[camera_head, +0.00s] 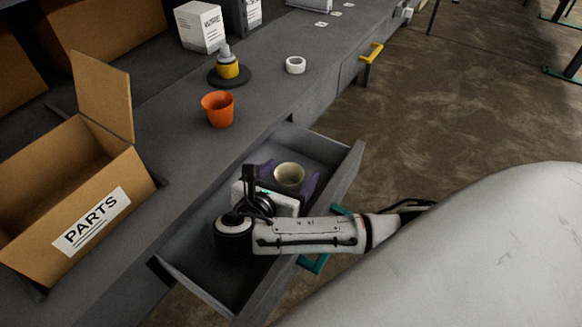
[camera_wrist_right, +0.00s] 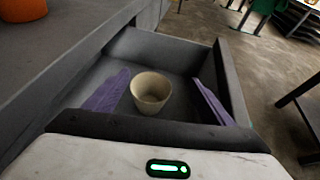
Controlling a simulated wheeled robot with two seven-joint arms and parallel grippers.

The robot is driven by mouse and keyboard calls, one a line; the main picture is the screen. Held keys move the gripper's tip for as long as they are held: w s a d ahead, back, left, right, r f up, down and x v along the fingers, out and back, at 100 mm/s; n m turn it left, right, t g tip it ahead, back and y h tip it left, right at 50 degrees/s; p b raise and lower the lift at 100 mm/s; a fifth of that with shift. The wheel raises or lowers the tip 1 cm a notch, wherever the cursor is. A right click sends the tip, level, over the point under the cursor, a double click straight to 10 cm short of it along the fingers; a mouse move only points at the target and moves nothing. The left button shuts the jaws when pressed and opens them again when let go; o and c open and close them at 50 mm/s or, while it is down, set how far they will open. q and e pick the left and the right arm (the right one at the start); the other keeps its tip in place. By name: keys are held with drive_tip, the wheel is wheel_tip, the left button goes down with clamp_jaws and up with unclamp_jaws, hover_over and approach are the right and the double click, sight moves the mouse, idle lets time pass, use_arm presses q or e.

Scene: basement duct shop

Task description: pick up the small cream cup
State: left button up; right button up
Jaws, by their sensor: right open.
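The small cream cup (camera_head: 289,174) stands upright inside the open grey drawer (camera_head: 349,166). It also shows in the right wrist view (camera_wrist_right: 151,92), near the middle. My right gripper (camera_head: 287,178) reaches into the drawer with its purple fingers open. In the right wrist view (camera_wrist_right: 160,80) one finger is on each side of the cup, with visible gaps on both sides, wider on the right. Nothing is held. Whether the cup touches the drawer floor is hard to see in the head view. My left gripper is not in view.
An orange cup (camera_head: 218,109), a yellow-and-grey bottle (camera_head: 228,68) on a dark disc and a white tape roll (camera_head: 295,65) stand on the grey counter (camera_head: 262,100). A cardboard PARTS box (camera_head: 47,228) is at left. The drawer walls surround my gripper closely.

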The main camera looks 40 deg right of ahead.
sight(293, 173)
drive_tip(key=a+f, duration=0.1)
drive_tip(key=a+f+y, duration=0.1)
drive_tip(key=a, duration=0.1)
drive_tip(key=shift+s, duration=0.15)
drive_tip(key=shift+w+f, duration=0.2)
drive_tip(key=x, duration=0.4)
drive_tip(key=shift+s+d+f, duration=0.1)
drive_tip(key=shift+s, duration=0.05)
drive_tip(key=x, duration=0.5)
drive_tip(key=shift+d, duration=0.4)
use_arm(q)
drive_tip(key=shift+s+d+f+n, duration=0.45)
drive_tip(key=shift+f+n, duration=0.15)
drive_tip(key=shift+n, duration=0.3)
use_arm(e)
drive_tip(key=c, duration=1.1)
